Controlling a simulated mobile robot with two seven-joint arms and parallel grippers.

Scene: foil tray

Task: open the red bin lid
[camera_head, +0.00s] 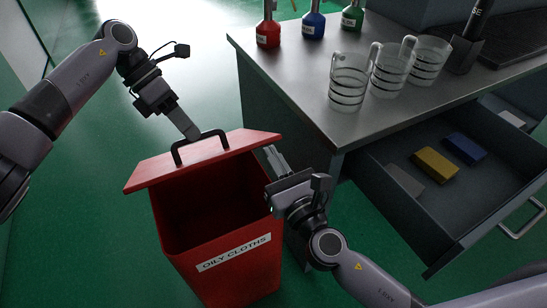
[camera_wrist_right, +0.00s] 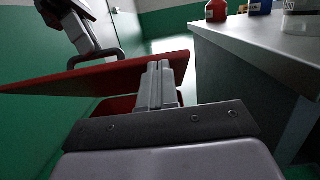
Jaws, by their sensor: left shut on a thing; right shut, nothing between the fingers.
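The red bin (camera_head: 222,268) stands on the green floor with a white label reading "OILY CLOTHS". Its red lid (camera_head: 152,174) is raised and tilted, and the dark inside of the bin shows below it. A black handle (camera_head: 176,151) arches from the lid. My left gripper (camera_head: 193,134) is shut on the handle near its top. My right gripper (camera_head: 271,152) is shut and empty, beside the lid's right end. In the right wrist view the shut right fingers (camera_wrist_right: 157,85) overlap the red lid (camera_wrist_right: 40,84); I cannot tell whether they touch it.
Green floor lies clear left of the bin.

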